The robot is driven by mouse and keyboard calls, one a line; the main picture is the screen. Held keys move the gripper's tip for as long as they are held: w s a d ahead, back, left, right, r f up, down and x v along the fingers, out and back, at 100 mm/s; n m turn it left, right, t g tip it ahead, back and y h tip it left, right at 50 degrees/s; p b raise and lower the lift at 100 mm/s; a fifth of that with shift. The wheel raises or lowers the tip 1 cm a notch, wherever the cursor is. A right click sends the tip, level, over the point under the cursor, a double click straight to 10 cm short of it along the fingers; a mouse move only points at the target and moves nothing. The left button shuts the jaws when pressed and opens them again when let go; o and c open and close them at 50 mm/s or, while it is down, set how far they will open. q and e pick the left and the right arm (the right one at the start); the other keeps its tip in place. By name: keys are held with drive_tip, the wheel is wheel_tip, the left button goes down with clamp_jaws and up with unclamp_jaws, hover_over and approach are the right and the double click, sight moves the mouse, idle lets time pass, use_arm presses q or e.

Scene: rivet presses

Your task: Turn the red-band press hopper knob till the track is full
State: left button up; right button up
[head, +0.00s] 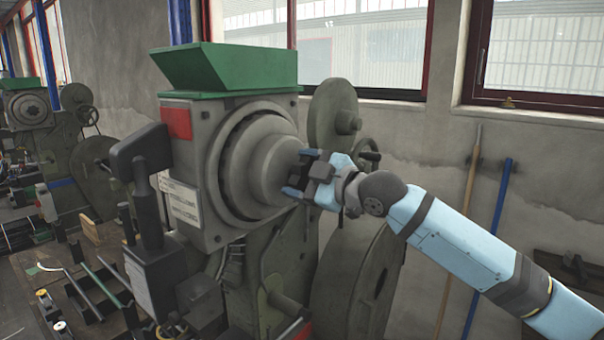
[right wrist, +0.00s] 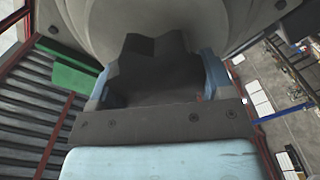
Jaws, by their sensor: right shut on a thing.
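The near press (head: 185,215) has a red band (head: 176,123) on its upper housing and a green hopper (head: 225,66) on top. A round grey hopper drum (head: 255,150) faces right; it also shows in the right wrist view (right wrist: 110,25). My right gripper (head: 297,172) is at the drum's centre, its blue fingers shut on the dark knob there. The fingers hide most of the knob. In the right wrist view, the blue fingers stand either side of a dark block against the drum. I cannot make out how full the track is. My left gripper is not in view.
A second grey-green press (head: 45,125) stands at the far left. Loose tools and small parts lie on the bench (head: 60,290). A large wheel (head: 355,275) is below my right arm. A wooden pole (head: 459,230) and a blue pole (head: 487,250) lean on the wall.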

drive_tip(key=shift+n, duration=0.9)
drive_tip(key=o, duration=0.9)
drive_tip(key=shift+o, duration=0.2)
drive_tip(key=shift+s+d+f, duration=0.1)
drive_tip(key=shift+s+d, duration=0.1)
drive_tip(key=shift+d, duration=0.1)
drive_tip(key=b+v, duration=0.2)
drive_tip(key=v, duration=1.1)
drive_tip(key=shift+s, duration=0.1)
